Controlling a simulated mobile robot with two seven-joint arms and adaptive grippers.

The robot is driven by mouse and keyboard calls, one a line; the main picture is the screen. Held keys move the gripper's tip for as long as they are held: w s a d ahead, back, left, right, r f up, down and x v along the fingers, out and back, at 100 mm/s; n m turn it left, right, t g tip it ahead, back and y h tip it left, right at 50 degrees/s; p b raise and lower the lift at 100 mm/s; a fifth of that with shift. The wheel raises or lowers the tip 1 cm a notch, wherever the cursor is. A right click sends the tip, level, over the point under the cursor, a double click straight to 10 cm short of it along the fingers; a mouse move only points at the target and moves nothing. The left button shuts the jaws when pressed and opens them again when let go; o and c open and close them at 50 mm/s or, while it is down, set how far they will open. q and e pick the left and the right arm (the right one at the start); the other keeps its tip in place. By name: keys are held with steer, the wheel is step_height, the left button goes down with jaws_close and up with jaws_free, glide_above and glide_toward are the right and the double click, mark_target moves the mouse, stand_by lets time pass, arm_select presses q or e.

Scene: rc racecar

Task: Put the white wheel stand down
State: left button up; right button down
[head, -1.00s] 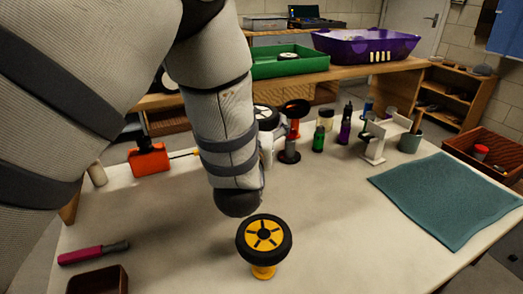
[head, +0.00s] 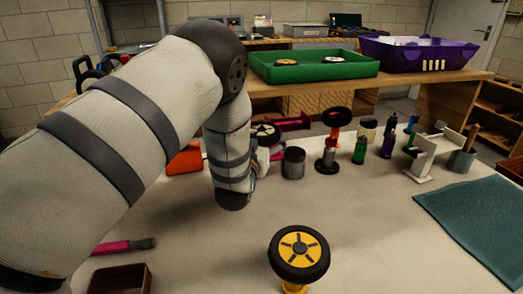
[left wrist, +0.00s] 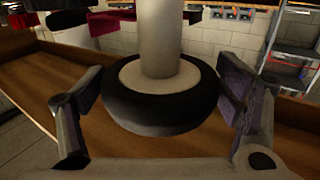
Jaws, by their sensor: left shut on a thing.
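The white wheel stand (head: 262,157) shows only in part in the head view, just right of my left forearm. A black-tyred wheel with a pale hub (head: 266,132) is at its top. In the left wrist view a thick pale post (left wrist: 160,38) meets the wheel's black tyre (left wrist: 160,110), between the two fingers of my left gripper (left wrist: 165,88). My left gripper is shut on the stand; its fingers are mostly hidden behind my arm in the head view. Whether the stand's base touches the table is hidden. My right gripper is not in view.
A yellow wheel on a yellow stand (head: 299,252) is at the front. A grey can (head: 293,163) and an orange-and-black stand (head: 330,145) are right of the held stand. Bottles and a white holder (head: 425,160) stand farther right, near a teal mat (head: 480,220). The middle table is clear.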

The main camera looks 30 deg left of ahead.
arm_select(q)
steer(key=shift+w+a+f+b, duration=0.1)
steer(key=shift+a+f+b, duration=0.1)
steer(key=shift+f, duration=0.85)
steer(key=shift+a+f+b, duration=0.15)
steer(key=shift+f+b, duration=0.05)
steer(key=shift+f, duration=0.8)
steer(key=o, duration=1.1)
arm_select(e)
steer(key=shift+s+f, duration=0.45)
arm_select(q)
steer(key=shift+r, duration=0.1)
steer(key=shift+r, duration=0.25)
steer(key=p+v, duration=0.1)
steer(key=v, duration=1)
steer(key=shift+s+d, duration=0.15)
steer(key=shift+s, duration=0.4)
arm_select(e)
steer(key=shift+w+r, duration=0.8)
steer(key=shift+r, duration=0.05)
arm_select(q)
steer(key=shift+f, duration=0.1)
